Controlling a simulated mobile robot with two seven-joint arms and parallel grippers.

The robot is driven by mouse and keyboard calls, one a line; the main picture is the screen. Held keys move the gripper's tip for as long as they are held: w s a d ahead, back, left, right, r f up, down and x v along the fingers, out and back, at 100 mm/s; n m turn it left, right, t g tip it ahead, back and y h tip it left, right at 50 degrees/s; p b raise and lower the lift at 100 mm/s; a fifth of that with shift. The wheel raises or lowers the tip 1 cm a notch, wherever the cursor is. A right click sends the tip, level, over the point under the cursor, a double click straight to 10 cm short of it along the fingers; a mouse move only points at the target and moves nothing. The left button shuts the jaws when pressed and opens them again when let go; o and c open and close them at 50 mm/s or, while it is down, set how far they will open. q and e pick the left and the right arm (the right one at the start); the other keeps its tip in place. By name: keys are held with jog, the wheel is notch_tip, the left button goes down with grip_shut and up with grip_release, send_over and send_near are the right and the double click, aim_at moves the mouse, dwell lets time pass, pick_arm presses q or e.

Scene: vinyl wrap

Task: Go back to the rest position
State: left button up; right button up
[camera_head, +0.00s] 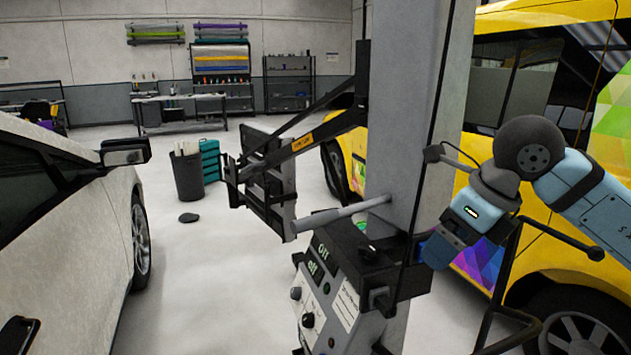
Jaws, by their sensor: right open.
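My right arm comes in from the right edge. Its right gripper (440,250) points down and left, beside the grey lift post (415,140) and just right of the control box on it. The jaws are open, and I see nothing held between them. Their tips are dark and partly lost against the dark parts behind, so I cannot tell whether they touch the post. My left gripper does not show.
A black bent bar (508,275) stands close below my right arm. A yellow van (570,235) is behind it. A white car (60,230) stands left.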

jog(key=s+a+f+m+g+y, duration=0.1)
jog(key=s+a+f+g+y, duration=0.25)
jog(key=a+y, duration=0.35)
jog(key=s+a+f+m+g+y, duration=0.1)
jog(key=s+a+f+g+y, duration=0.25)
jog(key=a+y, duration=0.35)
jog(key=w+d+f+m+t+h, duration=0.1)
jog(key=d+f+m+t+h, duration=0.4)
jog(key=f+m+t, duration=0.85)
jog(key=w+d+f+m+t+h, duration=0.3)
jog(key=f+m+t, duration=0.5)
jog(key=m, duration=1.1)
jog(key=s+d+f+m+g+h, duration=0.2)
jog(key=s+f+m+g+h, duration=0.15)
jog(key=s+f, duration=0.45)
jog(key=s+d+f+m+g+h, duration=0.35)
jog(key=s+f, duration=0.25)
jog(key=f, duration=0.3)
pick_arm(q)
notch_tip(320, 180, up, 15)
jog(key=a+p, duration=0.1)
jog(key=p, duration=1.8)
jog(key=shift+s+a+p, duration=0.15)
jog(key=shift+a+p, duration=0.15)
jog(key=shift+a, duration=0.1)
pick_arm(e)
notch_tip(320, 180, up, 14)
jog(key=s, duration=0.2)
jog(key=shift+s+d+t, duration=0.2)
jog(key=shift+d+t, duration=0.15)
